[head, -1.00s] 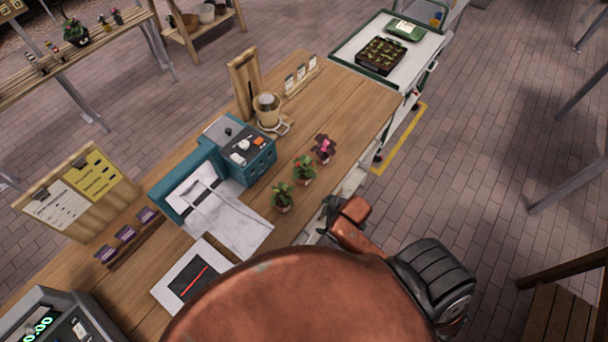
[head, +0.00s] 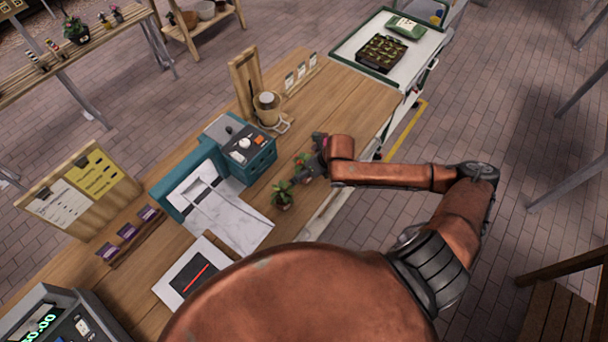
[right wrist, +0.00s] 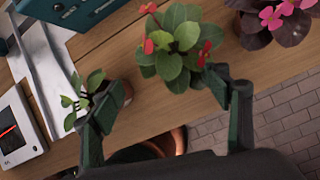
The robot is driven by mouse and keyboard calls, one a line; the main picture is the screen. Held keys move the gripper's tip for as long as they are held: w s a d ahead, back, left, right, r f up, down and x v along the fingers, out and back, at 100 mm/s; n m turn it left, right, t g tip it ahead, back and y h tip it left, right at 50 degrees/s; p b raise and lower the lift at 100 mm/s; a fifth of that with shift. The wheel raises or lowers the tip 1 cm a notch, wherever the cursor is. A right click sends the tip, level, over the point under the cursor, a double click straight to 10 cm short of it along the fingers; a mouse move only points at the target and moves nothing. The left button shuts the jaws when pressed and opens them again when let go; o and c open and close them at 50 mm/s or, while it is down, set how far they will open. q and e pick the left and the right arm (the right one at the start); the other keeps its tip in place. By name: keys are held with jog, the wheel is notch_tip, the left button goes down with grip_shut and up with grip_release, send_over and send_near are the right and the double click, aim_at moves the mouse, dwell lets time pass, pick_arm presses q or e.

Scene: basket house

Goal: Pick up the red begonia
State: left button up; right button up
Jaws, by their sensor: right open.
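The red begonia (head: 301,160) stands in its pot on the wooden counter, partly covered by my right gripper in the head view. In the right wrist view the red begonia (right wrist: 178,48) shows round green leaves and several red flowers, just beyond the fingertips and roughly between them. My right gripper (right wrist: 168,88) is open and empty; in the head view it (head: 316,166) is close to the begonia on the counter's front side. I cannot tell whether it touches the leaves. The begonia's pot is hidden under its leaves. My left gripper is not in view.
A green plant (right wrist: 88,96) stands close to the left finger. A pink-flowered, dark-leaved plant (right wrist: 268,22) is at the right. A teal machine (head: 254,158) stands behind the plants, with white sheets to its left. The counter's front edge runs beneath my right arm.

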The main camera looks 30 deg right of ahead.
jog(key=d+n, duration=0.1)
jog(key=d+r+n, duration=0.1)
jog(key=shift+w+d+r+n, duration=0.15)
jog(key=shift+w+r+n, duration=0.1)
jog(key=shift+w+n, duration=0.15)
jog(key=shift+d+p+x, duration=0.15)
jog(key=shift+p+x, duration=0.2)
jog(key=shift+x, duration=1.6)
jog(key=shift+d+p+x, duration=0.1)
jog(key=shift+p+x, duration=0.25)
jog(key=shift+x, duration=1.55)
jog(key=shift+s, duration=0.1)
jog(key=shift+c, duration=0.3)
jog(key=c, duration=1.4)
jog(key=shift+o, duration=0.2)
